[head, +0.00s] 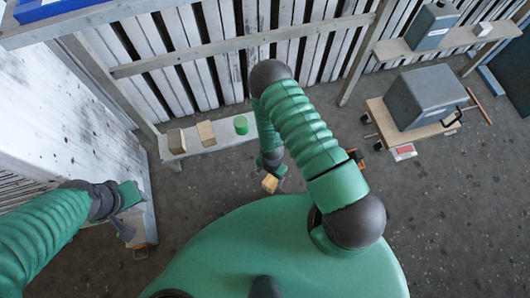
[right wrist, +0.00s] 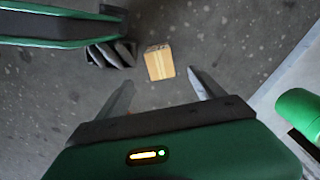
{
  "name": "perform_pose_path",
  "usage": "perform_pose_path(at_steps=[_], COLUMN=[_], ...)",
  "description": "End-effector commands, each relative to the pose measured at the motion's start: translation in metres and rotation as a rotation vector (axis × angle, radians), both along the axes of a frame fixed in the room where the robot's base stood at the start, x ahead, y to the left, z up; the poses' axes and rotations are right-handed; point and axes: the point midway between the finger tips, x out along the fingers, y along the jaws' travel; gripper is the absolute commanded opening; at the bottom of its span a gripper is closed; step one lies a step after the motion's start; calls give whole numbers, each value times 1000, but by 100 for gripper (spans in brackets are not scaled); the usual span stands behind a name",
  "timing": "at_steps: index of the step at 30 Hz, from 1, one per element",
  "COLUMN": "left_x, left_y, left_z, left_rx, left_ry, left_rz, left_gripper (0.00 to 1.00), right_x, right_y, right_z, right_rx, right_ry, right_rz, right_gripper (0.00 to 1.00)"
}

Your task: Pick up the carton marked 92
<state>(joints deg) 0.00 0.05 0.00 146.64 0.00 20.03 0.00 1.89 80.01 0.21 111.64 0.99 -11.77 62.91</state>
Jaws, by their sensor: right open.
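A small tan carton (head: 269,183) is beside my right gripper (head: 278,178) in the head view. In the right wrist view the carton (right wrist: 158,62) has a pale tape stripe and lies over the grey floor, beyond the fingertips of my right gripper (right wrist: 160,82). The right gripper is open and empty, with its two fingers spread to either side below the carton in the picture. No number is readable on any carton. My left gripper (head: 127,228) is at the lower left in the head view; its finger opening is not clear.
A low bench (head: 192,150) carries a brown carton (head: 176,141), a tan carton (head: 206,134) and a green cylinder (head: 240,125). A wheeled cart (head: 388,126) with a grey box (head: 425,97) stands at the right. A box (head: 140,251) lies near my left gripper. Floor at lower right is clear.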

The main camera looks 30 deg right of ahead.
Motion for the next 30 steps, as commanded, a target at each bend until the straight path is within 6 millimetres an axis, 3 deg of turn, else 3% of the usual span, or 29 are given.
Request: perform_pose_path(at_steps=[4,12,15,20,27,30], left_x=[0,-1,-1,-1,-1,-1], left_y=[0,0,0,0,0,0], left_z=[-12,-53,-62,-69,-106,-111], left_rx=[0,0,0,0,0,0], left_ry=[0,1,1,0,1,1], left_rz=[0,0,0,0,0,0], left_gripper=[36,36,36,36,36,36], right_x=[-2,-1,-1,-1,-2,-2], right_y=[0,0,0,-1,-6,-5], right_z=[-19,-93,-110,-122,-165,-172], right_rx=[0,0,1,0,0,0], right_ry=[2,2,1,1,2,2], right_rz=[1,1,2,0,1,1], right_gripper=[78,78,78,78,78,78])
